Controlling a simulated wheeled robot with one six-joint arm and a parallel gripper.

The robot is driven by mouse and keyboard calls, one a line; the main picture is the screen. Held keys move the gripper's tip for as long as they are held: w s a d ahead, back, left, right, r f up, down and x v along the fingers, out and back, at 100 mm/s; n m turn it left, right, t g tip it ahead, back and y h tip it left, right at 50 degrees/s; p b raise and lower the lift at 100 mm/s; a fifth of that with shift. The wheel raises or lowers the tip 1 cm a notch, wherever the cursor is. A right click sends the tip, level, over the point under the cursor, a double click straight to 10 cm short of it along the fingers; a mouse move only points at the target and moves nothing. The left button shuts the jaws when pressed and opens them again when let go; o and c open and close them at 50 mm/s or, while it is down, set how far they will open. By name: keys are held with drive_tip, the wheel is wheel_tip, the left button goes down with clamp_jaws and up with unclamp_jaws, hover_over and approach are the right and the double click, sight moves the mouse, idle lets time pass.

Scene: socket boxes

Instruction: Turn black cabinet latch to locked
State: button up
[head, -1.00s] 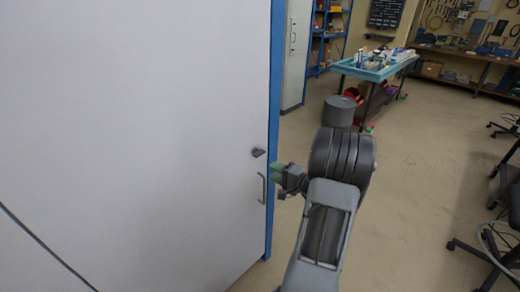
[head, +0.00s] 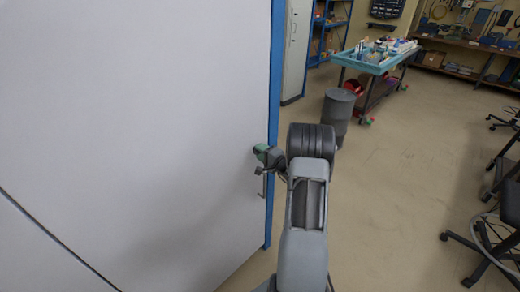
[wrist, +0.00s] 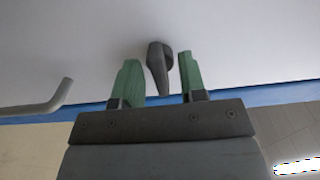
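The black latch (wrist: 158,72) is on the white cabinet door (head: 140,120). In the wrist view its lever points toward my gripper, between the two fingers, with a gap to each side. My gripper (wrist: 159,60) is open, its green fingers on either side of the lever. In the head view my gripper (head: 261,152) is at the door's right edge and hides most or all of the latch. I cannot tell from these views how deep the lever lies between the fingers.
A grey door handle (head: 263,186) is just below my gripper, and shows at the left in the wrist view (wrist: 40,103). A blue frame (head: 274,80) edges the door. A grey bin (head: 338,108) and a cart (head: 374,62) stand behind on open floor.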

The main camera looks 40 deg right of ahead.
drive_tip(key=shift+w+a, duration=0.1)
drive_tip(key=shift+w, duration=0.3)
drive_tip(key=shift+c, duration=0.4)
clamp_jaws()
